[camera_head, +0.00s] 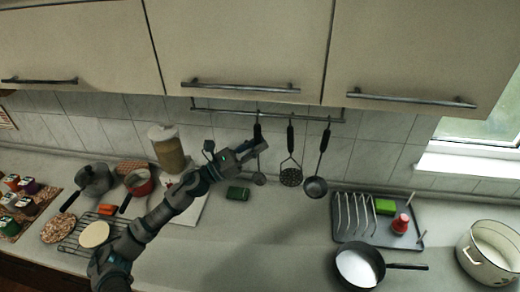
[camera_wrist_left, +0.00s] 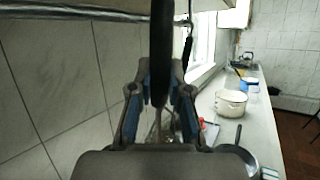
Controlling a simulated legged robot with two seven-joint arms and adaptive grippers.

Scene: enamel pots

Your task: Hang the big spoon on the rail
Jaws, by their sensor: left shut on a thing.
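The big spoon (camera_head: 259,179) is upright under the left part of the rail (camera_head: 225,112), bowl down. Its dark handle reaches up to about the rail's height; I cannot tell whether its top is hooked on. My left gripper (camera_head: 254,148) comes in from the left and is shut on the spoon's handle, below the rail. In the left wrist view the dark handle (camera_wrist_left: 160,45) stands between the fingers of my left gripper (camera_wrist_left: 158,82), and its top runs out of the picture. My right gripper is not in view.
A masher (camera_head: 291,175) and a ladle (camera_head: 316,186) hang from the rail to the right of the spoon. Cabinets (camera_head: 235,45) overhang the rail. A frying pan (camera_head: 360,267), a dish rack (camera_head: 355,215) and a white pot (camera_head: 490,250) stand at right.

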